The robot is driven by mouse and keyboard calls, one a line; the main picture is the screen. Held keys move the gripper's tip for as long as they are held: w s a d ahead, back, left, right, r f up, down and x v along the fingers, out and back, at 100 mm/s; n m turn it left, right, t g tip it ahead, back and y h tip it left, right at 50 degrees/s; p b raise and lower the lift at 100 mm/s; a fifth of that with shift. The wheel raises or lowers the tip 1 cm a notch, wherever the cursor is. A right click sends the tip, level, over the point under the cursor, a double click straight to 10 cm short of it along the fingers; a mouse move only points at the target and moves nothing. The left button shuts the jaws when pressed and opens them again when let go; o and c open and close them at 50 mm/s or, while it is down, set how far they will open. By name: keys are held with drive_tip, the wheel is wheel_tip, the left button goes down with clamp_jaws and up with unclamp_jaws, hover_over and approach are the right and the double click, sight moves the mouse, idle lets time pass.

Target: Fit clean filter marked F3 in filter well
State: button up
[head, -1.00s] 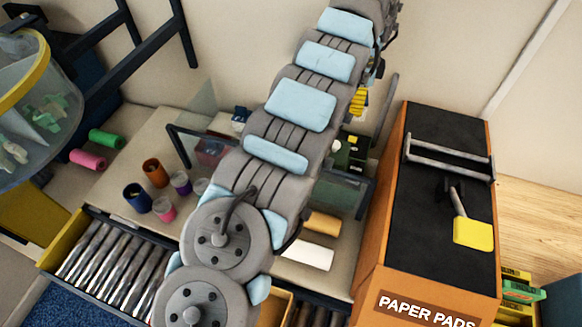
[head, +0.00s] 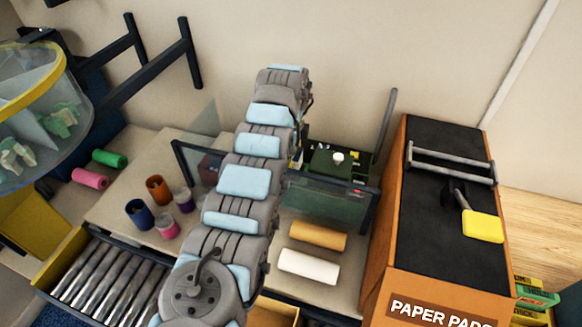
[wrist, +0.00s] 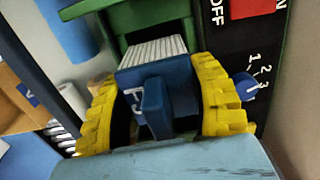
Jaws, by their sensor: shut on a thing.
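In the wrist view a blue filter (wrist: 158,85) with white pleats (wrist: 152,50) and a tab with white lettering that looks like F3 sits between the yellow fingers of my gripper (wrist: 165,105). My gripper is shut on it. The pleated end points at a green housing (wrist: 130,18) with an opening, which I take for the filter well. The pleats are at or just inside the opening; I cannot tell how deep. In the head view my arm hides the gripper and the filter; the green machine (head: 328,163) shows just right of the arm.
A black panel with a red switch (wrist: 252,8) and blue dial (wrist: 246,86) lies close right of my gripper. In the head view a clear guard (head: 325,195) stands before the machine, and the orange PAPER PADS cabinet (head: 385,250) stands right. Tan (head: 318,236) and white rolls (head: 309,267) lie in front.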

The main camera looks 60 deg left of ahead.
drive_tip(key=shift+f, duration=2.4)
drive_tip(key=shift+f, duration=0.1)
drive_tip(key=o, duration=1.2)
drive_tip(key=shift+c, duration=0.2)
wheel_tip(320, 180, up, 12)
drive_tip(key=shift+r+b, duration=0.15)
drive_tip(key=shift+b, duration=0.45)
drive_tip(key=shift+w, duration=0.1)
